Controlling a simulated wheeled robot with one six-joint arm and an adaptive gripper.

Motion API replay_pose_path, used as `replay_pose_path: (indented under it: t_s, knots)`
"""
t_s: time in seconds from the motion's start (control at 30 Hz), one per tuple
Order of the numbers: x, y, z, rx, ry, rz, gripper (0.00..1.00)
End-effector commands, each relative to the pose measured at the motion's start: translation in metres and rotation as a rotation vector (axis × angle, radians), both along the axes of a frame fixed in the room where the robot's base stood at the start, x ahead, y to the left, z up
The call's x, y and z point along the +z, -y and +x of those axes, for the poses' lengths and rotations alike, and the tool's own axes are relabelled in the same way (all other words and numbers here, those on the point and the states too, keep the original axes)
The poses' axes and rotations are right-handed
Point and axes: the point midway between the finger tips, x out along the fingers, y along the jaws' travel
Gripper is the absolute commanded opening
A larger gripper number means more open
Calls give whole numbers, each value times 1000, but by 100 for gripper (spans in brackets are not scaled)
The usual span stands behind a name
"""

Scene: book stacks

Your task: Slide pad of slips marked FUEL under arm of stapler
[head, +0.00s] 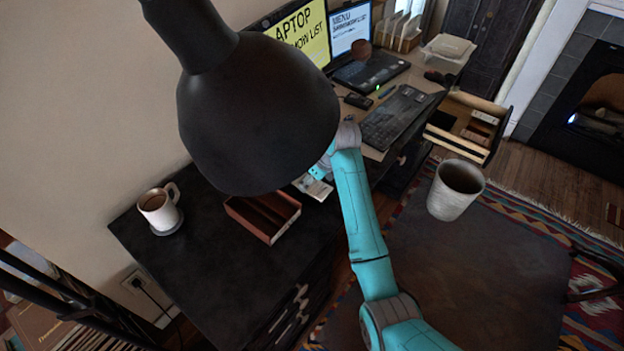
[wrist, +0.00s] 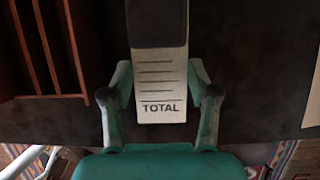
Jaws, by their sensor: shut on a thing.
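In the wrist view, a white pad of slips marked TOTAL (wrist: 160,90) lies between the fingers of my gripper (wrist: 160,75). The fingers are shut on its long sides. Ruled lines run across it above the word. A dark block (wrist: 157,22) covers the pad's far end; I cannot tell whether it is the stapler's arm. I see no pad marked FUEL in either view. In the head view, a black lamp shade hides most of my gripper, and pale paper (head: 314,187) shows just below the shade.
A reddish wooden tray (head: 284,226) with dividers stands left of my gripper, also in the wrist view (wrist: 8,66). The black lamp shade (head: 255,115) blocks the head view. A mug (head: 157,212) stands at left. The dark cabinet top (head: 190,270) has clear room.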

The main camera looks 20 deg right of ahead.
Motion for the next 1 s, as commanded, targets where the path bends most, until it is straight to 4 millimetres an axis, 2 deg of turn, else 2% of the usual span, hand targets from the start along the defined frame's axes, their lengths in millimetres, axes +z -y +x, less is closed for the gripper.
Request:
replay_pose_path:
  t_s: [0.27, 0.3, 0.4, 0.77, 0.87, 1.0]
  knots:
    - [0, 0, 0, 0, 0, 0, 41]
    - [0, 0, 0, 0, 0, 0, 65]
    - [0, 0, 0, 0, 0, 0, 89]
    - [1, 0, 0, 0, 0, 0, 89]
    - [8, 2, -2, 0, 2, 0, 89]
    - [28, 7, -8, -1, 4, 0, 89]
